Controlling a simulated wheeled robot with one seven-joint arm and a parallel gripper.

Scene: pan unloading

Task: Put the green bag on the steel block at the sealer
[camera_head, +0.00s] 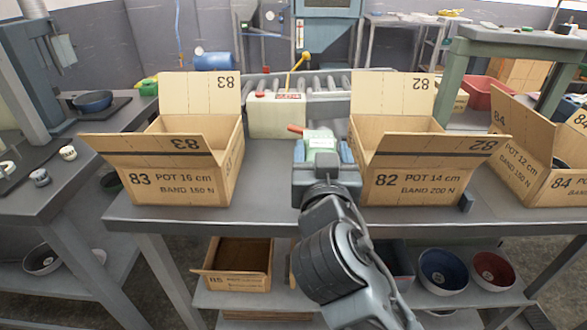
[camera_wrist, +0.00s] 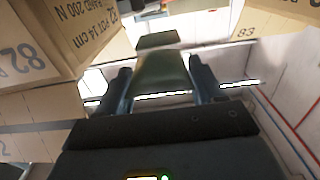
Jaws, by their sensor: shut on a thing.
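My gripper (camera_head: 322,158) is between the two cartons at the middle of the workbench, fingers pointing away from me. It is shut on a green thing, apparently the green bag (camera_head: 320,141), which shows pale green with a white patch in the head view. In the wrist view the green bag (camera_wrist: 160,78) is darker and sits between the two fingers of my gripper (camera_wrist: 162,85). A cream machine (camera_head: 276,114) with a red label stands just beyond, to the left; I cannot tell if it is the sealer. I cannot make out the steel block for certain.
Open carton 83 (camera_head: 180,185) stands left and open carton 82 (camera_head: 405,188) close on the right. Carton 84 (camera_head: 528,172) is farther right. A roller conveyor (camera_head: 325,84) runs behind. Bare bench (camera_head: 262,180) lies between carton 83 and my gripper.

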